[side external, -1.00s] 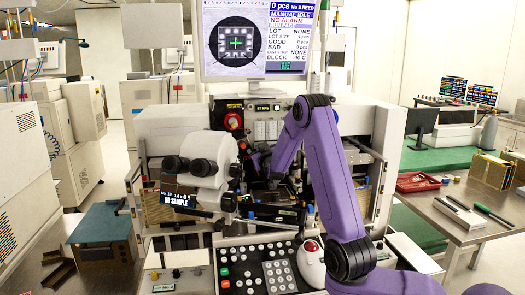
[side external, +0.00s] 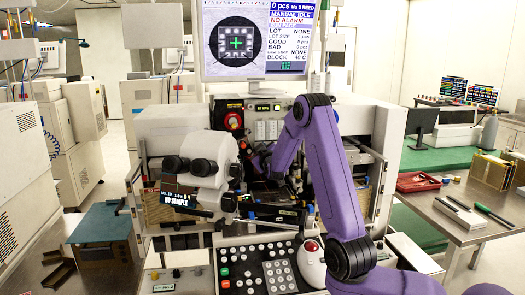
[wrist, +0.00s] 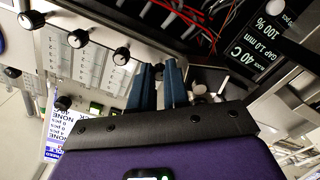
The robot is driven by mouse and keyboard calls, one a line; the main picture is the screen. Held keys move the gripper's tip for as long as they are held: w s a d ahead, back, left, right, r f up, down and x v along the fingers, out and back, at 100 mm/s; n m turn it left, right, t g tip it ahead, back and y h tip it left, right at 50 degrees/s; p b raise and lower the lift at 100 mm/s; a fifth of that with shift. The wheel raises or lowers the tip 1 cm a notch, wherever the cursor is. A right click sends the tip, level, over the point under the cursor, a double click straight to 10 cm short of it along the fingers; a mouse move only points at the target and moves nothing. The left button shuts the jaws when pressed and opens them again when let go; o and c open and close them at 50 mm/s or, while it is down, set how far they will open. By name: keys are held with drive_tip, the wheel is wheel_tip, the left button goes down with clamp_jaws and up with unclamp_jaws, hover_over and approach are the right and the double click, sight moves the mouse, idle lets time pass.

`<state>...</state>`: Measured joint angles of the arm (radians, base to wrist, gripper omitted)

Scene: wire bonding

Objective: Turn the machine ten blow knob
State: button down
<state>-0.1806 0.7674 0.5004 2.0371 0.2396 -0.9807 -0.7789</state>
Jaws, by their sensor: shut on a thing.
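My gripper (wrist: 159,72) shows in the wrist view as two blue fingers reaching to the machine's knob panel. They are shut on a knob that sits between them, in line with the row of other knobs, and the fingers hide most of it. I take it for the blow knob, but cannot read its label. Three black knobs with pale caps, a near one (wrist: 121,56), a middle one (wrist: 78,38) and a far one (wrist: 30,18), stand free to the left. In the side view the bonding machine (side external: 355,120) stands in the middle, and my arm hides the fingers.
Red and black wires (wrist: 190,20) run in an opening beside the fingers. A small display (wrist: 265,35) reads 40 C. In the side view, microscope eyepieces (side external: 190,166) jut out at the machine's left, above a button panel (side external: 255,268). A steel table (side external: 470,215) stands at the right.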

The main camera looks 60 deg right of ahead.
drive_tip(key=c, duration=1.4)
unclamp_jaws()
drive_tip(key=v, duration=1.2)
